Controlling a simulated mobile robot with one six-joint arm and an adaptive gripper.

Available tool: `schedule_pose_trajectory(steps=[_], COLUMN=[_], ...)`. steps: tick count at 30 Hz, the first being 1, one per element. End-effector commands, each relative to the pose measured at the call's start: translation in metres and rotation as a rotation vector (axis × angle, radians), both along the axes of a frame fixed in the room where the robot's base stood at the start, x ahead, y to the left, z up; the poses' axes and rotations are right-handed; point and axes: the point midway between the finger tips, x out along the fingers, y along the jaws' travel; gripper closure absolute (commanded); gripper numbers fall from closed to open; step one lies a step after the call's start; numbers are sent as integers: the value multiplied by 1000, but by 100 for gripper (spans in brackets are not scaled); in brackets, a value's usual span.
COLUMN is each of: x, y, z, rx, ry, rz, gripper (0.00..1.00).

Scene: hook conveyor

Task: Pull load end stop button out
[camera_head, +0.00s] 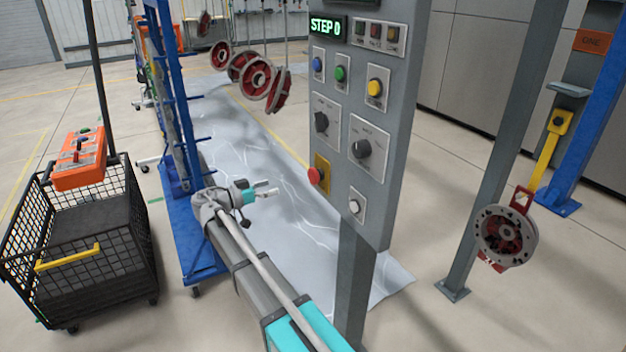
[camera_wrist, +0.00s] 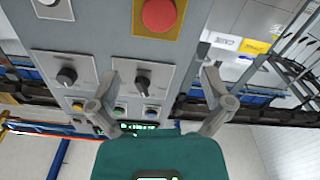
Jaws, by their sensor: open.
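The red stop button (camera_head: 314,176) sits on a yellow plate at the lower left of the grey control panel (camera_head: 382,205) in the head view. In the wrist view, the panel appears upside down, and the red button (camera_wrist: 159,14) on its yellow plate is at the top edge, partly cut off. My gripper (camera_head: 266,190) is left of the panel in the head view, apart from the button. Its two fingers (camera_wrist: 160,90) are spread and empty in the wrist view, with the button beyond them toward the top of the picture.
Black selector knobs (camera_head: 361,148) and a white button (camera_head: 353,206) sit near the red button. A blue rack (camera_head: 205,260) and a wire cart (camera_head: 130,235) with an orange toolbox (camera_head: 80,172) stand left. A red wheel part (camera_head: 506,236) hangs right of the panel.

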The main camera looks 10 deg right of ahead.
Motion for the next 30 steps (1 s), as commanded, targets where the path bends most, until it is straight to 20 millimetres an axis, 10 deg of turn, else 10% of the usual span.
schedule_pose_trajectory(steps=[16, 30], x=[3, 23], y=[-12, -73], z=[0, 0], rx=[1, 2], ry=[4, 4], rz=[-3, -4], gripper=[0, 0])
